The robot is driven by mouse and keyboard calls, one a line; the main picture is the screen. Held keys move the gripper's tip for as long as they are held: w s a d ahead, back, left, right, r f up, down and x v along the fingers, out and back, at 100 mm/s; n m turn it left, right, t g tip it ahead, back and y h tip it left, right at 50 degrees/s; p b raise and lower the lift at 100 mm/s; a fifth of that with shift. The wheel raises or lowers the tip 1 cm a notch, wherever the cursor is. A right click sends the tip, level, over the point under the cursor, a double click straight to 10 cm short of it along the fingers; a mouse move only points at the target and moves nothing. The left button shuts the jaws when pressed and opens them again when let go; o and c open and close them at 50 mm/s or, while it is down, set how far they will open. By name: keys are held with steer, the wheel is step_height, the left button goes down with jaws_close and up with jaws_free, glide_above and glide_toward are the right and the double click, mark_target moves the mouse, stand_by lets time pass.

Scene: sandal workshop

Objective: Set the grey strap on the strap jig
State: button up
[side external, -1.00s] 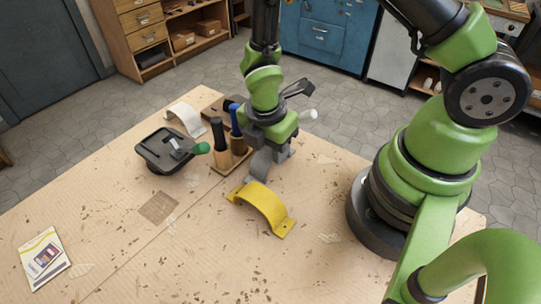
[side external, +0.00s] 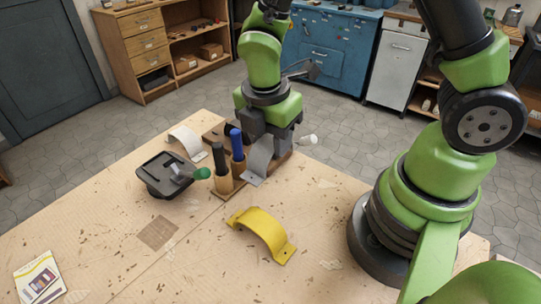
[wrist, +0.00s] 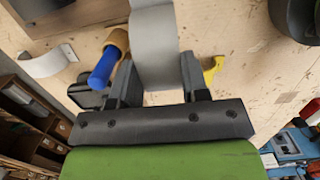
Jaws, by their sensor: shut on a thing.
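My gripper (side external: 265,138) is shut on the grey strap (side external: 258,161), a curved band hanging below the fingers. In the wrist view the strap (wrist: 154,45) runs away from between the jaws. It appears clear of the table, in front of the tool block. A black tray-like fixture with a green-knobbed lever (side external: 154,178) sits to its left; it looks like the strap jig, but I cannot be certain. A yellow arched piece with flat ends (side external: 262,231) stands in front of the gripper; it shows partly in the wrist view (wrist: 213,71).
A wooden block (side external: 222,186) holds upright tools with black and blue handles, close beside the grey strap. A white strap (side external: 187,139) lies behind the fixture. A printed card (side external: 40,279) lies at front left. The front middle of the table is mostly clear.

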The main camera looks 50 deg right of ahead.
mark_target(238, 123)
step_height(238, 123, up, 9)
steer(key=shift+f, duration=0.1)
steer(key=shift+w+r, duration=0.2)
steer(key=shift+r, duration=0.1)
steer(key=w+d+f+m+g+y, duration=0.1)
steer(key=w+d+m, duration=0.1)
steer(key=w+m, duration=0.6)
steer(key=w+d+m, duration=0.2)
steer(key=w+m, duration=0.5)
steer(key=m, duration=0.3)
step_height(238, 123, down, 13)
steer(key=shift+s+a+f, duration=0.15)
steer(key=d, duration=0.4)
steer(key=shift+f, duration=0.55)
